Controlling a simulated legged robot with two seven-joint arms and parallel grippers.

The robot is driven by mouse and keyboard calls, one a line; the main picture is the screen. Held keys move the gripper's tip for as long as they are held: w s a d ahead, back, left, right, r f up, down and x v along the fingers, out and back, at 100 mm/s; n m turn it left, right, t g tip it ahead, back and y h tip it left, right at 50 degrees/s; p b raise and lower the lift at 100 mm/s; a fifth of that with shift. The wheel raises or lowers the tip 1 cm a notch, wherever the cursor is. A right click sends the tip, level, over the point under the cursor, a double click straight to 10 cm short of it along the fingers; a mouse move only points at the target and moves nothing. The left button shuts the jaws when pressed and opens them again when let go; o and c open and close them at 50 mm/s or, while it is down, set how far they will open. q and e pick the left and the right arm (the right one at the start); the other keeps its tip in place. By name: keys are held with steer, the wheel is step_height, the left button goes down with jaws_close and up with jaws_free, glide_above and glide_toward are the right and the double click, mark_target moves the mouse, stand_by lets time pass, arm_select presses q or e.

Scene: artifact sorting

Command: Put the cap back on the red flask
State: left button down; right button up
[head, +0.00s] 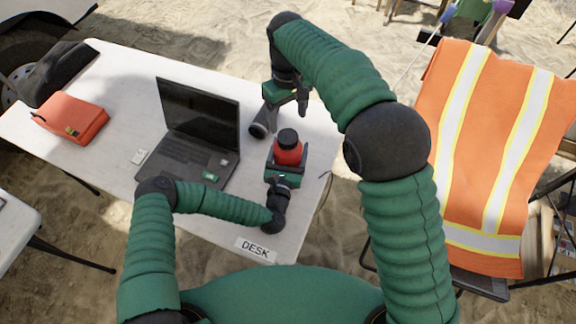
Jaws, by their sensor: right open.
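The red flask (288,155) stands upright near the right end of the desk. A black piece that looks like the cap (288,138) sits on top of it; I cannot tell how tightly. My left gripper (287,165) reaches in from the near side, with its fingers on both sides of the flask's body, and it looks shut on it. My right gripper (291,103) is open, pointing down just beyond and above the flask. Nothing shows between its fingers.
The white desk (120,85) holds an open laptop (190,140) left of the flask and an orange case (72,118). A dark cylindrical item (263,122) lies behind the flask. A chair with an orange vest (490,140) stands to the right.

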mark_target(288, 136)
steer(key=shift+n, duration=1.1)
step_height(288, 136, down, 8)
steer(key=c, duration=1.5)
steer(key=shift+m, duration=0.9)
steer(key=o, duration=1.7)
steer(key=shift+c, duration=0.2)
